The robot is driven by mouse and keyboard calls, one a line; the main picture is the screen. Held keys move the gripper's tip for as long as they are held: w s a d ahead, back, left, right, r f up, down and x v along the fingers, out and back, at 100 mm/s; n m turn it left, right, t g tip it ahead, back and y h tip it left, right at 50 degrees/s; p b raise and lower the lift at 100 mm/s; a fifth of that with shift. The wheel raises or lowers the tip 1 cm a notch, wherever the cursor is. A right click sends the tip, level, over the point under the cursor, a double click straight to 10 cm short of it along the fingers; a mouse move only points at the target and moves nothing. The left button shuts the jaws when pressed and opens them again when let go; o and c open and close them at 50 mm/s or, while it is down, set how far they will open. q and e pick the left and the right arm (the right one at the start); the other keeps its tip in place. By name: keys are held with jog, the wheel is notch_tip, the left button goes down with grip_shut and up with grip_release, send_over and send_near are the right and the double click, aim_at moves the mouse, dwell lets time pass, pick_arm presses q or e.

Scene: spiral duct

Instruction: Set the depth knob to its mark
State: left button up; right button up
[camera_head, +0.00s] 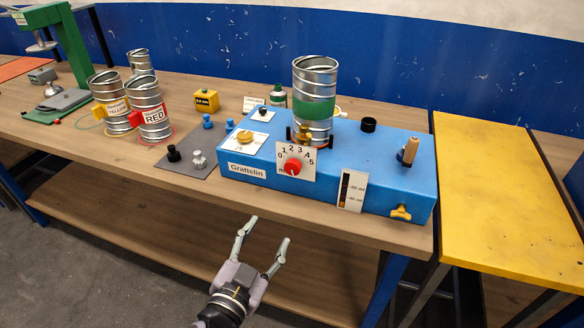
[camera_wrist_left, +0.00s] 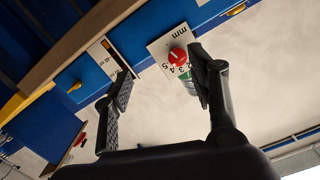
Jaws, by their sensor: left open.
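The red depth knob (camera_head: 292,167) sits on a white dial plate (camera_head: 307,176) on the front of the blue Grattelin machine (camera_head: 390,182). The plate carries the numbers 0 to 5 and "mm". Where the knob points is too small to tell, and I cannot make out a separate mark. My left gripper (camera_head: 269,230) is open and empty, in front of the bench and below the knob, apart from it. In the left wrist view, the knob (camera_wrist_left: 177,56) shows beyond the open fingers (camera_wrist_left: 162,75), closer to the right-hand one.
A metal spiral duct (camera_head: 314,80) stands on the machine. A white gauge plate (camera_head: 352,190) and a yellow wing knob (camera_head: 400,213) are right of the dial. A grey mat (camera_head: 188,168) with small knobs lies to its left. The space before the machine's front is clear.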

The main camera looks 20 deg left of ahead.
pick_arm(q)
notch_tip(320, 180, up, 4)
jog(key=r+t, duration=0.1)
jog(key=p, duration=0.5)
send_near(292, 170)
jog(key=w, duration=0.8)
jog(key=shift+w+d+r, duration=0.1)
jog(key=shift+w+r, duration=0.05)
jog(key=shift+w, duration=0.55)
pick_arm(e)
jog(key=r, duration=0.5)
jog(key=shift+w+a, duration=0.2)
jog(key=shift+a, duration=0.15)
pick_arm(q)
jog(key=shift+c, duration=0.5)
jog(key=c, duration=1.1)
pick_arm(e)
jog(key=shift+a+r, duration=0.1)
jog(key=shift+a, duration=0.1)
